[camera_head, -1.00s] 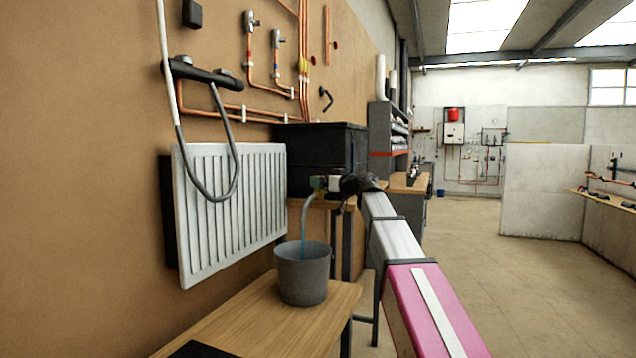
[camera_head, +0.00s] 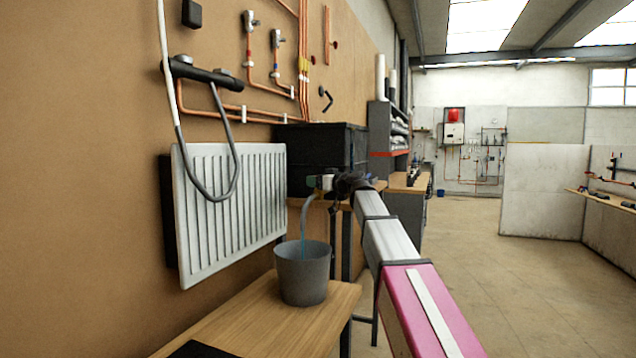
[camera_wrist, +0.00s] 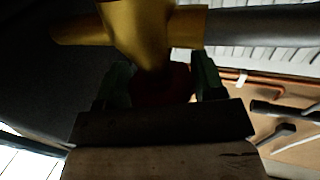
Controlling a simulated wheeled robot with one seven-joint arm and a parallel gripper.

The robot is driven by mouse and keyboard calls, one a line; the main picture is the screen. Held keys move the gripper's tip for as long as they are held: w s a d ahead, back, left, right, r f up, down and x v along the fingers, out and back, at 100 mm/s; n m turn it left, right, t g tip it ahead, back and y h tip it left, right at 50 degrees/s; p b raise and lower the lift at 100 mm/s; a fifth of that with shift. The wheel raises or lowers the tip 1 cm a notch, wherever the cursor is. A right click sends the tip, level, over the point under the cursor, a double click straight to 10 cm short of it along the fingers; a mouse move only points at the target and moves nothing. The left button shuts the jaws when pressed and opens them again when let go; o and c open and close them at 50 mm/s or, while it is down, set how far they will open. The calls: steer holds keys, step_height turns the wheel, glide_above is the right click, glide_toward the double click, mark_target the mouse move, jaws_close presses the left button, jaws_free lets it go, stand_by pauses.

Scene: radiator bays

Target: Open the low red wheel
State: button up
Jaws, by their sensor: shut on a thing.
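In the wrist view the low red wheel (camera_wrist: 163,84) shows as a dark red shape, mostly in shadow, below a brass valve body (camera_wrist: 145,32). My gripper (camera_wrist: 162,80) is shut on the wheel, with one dark green finger on each side of it. In the head view my gripper (camera_head: 328,182) is at the end of my outstretched arm, in front of the black tank; the wheel is hidden there.
The bucket stands on a wooden bench (camera_head: 255,325). A white radiator (camera_head: 232,210) hangs on the wall at left. A black tank (camera_head: 318,150) sits behind the gripper on a wooden stand. Open floor (camera_head: 520,270) lies to the right.

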steer(key=shift+n+g+y, duration=0.3)
steer(key=shift+g, duration=0.1)
steer(key=n+g+y, duration=0.1)
steer(key=g, duration=0.1)
steer(key=n+g+y, duration=0.1)
steer(key=n+g, duration=0.1)
steer(key=g, duration=0.1)
steer(key=shift+w+y, duration=0.15)
steer(key=shift+y, duration=0.15)
steer(key=shift+n+g+y, duration=0.4)
steer(key=shift+n+g, duration=1.5)
steer(key=shift+g, duration=0.6)
steer(key=shift+s, duration=0.2)
steer(key=o, duration=0.9)
steer(key=shift+o, duration=0.2)
steer(key=shift+r, duration=0.1)
